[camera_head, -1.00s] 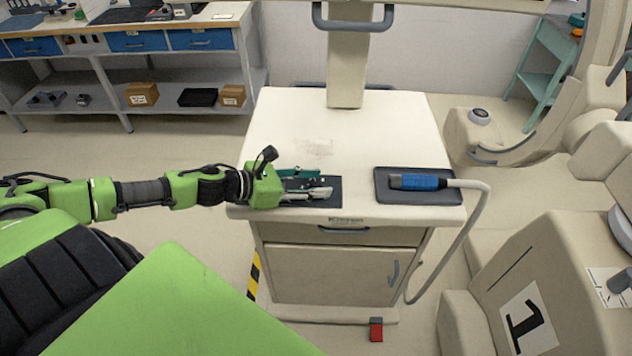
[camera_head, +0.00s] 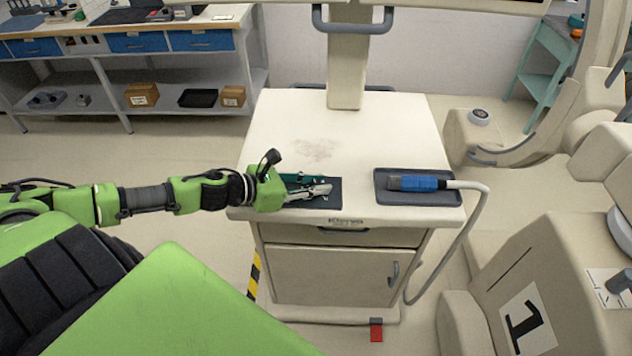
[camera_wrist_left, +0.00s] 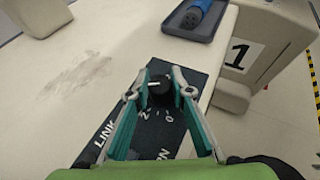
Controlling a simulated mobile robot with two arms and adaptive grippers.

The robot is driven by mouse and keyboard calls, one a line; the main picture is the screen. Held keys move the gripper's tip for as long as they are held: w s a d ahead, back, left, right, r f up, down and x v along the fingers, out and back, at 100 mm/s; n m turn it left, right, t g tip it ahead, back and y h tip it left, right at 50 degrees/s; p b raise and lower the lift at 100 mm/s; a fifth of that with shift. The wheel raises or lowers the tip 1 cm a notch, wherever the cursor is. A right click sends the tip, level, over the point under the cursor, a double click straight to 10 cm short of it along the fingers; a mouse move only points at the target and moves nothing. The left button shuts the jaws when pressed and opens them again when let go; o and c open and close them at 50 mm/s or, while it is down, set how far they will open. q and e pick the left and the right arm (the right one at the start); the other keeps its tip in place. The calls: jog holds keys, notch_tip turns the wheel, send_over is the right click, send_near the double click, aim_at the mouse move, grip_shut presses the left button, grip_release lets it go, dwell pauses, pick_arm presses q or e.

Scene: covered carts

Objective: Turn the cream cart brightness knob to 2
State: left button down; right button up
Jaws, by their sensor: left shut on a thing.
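The cream cart (camera_head: 400,125) stands in the middle of the head view with a dark control panel (camera_head: 335,203) at its front left. My left gripper (camera_head: 322,189) reaches over this panel from the left. In the left wrist view, the fingers of my left gripper (camera_wrist_left: 161,80) are closed around a small black knob (camera_wrist_left: 159,94) on the panel (camera_wrist_left: 150,133). The knob has a pale mark on it. Digits, among them a 2 and a 0, are printed beside it, with "LINK" farther left. The fingers hide part of the scale, and I cannot tell the exact setting. My right gripper is out of view.
A grey tray (camera_head: 449,197) with a blue-handled probe (camera_head: 413,183) lies on the cart to the right, its cable hanging over the edge. A covered beige machine marked "1" (camera_head: 524,318) stands at the right. The cart top behind the panel is clear.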

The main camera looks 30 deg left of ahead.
pick_arm(q)
jog(key=n+y+p, duration=0.1)
jog(key=n+t+y+p, duration=0.1)
jog(key=n+y+p, duration=0.2)
jog(key=shift+d+r+n+t+y+p, duration=0.15)
jog(key=shift+r+n+t+y+p, duration=0.15)
jog(key=shift+y+p, duration=0.1)
jog(key=n+y+p, duration=0.2)
jog(key=n+y, duration=0.1)
jog(key=shift+f+y+p, duration=0.1)
jog(key=shift+y+p, duration=0.25)
jog(key=shift+y, duration=0.05)
jog(key=shift+f+n+g+y+p, duration=0.15)
jog(key=shift+n+g+y+p, duration=0.4)
jog(key=shift+n+y, duration=0.7)
jog(key=c, duration=1.8)
grip_release()
